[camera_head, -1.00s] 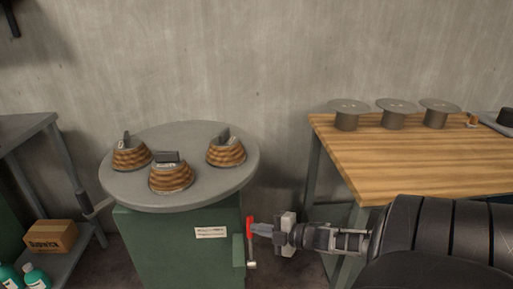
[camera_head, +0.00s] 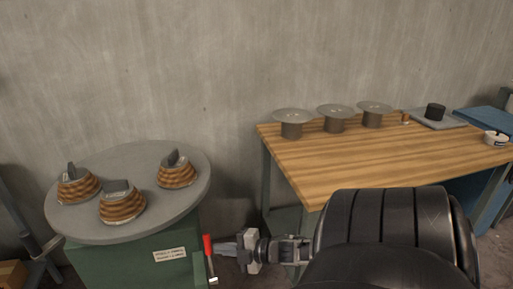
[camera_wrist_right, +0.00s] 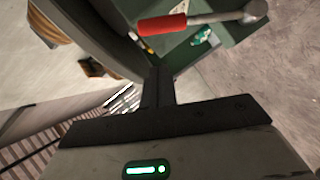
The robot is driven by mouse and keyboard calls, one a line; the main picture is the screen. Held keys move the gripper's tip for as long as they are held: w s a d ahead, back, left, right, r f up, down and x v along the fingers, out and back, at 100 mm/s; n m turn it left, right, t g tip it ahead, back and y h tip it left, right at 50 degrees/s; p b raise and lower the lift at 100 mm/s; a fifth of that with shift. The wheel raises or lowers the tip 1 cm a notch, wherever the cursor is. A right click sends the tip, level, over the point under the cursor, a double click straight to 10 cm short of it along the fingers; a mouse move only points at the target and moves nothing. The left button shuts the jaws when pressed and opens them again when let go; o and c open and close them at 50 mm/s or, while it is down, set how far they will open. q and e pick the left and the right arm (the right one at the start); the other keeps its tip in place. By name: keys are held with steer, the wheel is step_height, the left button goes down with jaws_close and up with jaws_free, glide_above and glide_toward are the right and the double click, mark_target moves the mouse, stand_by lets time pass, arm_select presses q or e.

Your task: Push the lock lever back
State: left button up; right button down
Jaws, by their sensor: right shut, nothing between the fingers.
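The lock lever (camera_head: 208,246) has a red handle and a metal lower end, and stands upright on the right side of the green turntable cabinet (camera_head: 118,262). In the right wrist view its red handle (camera_wrist_right: 162,24) runs into a metal rod with a rounded end at the top right. My right gripper (camera_head: 222,247) is shut and empty, its tips just right of the red handle. Whether they touch it cannot be told. In the wrist view the dark shut fingers (camera_wrist_right: 158,85) point up towards the handle. My left gripper is not in view.
The round grey turntable (camera_head: 150,215) carries three coiled brown bowls (camera_head: 123,206). A wooden table (camera_head: 370,160) on the right holds three grey stands (camera_head: 334,120). A grey-handled arm (camera_head: 50,244) juts out left of the cabinet. Bare floor lies between cabinet and table.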

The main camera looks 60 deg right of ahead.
steer(key=p+v, duration=0.1)
steer(key=v, duration=0.8)
steer(key=shift+d, duration=0.15)
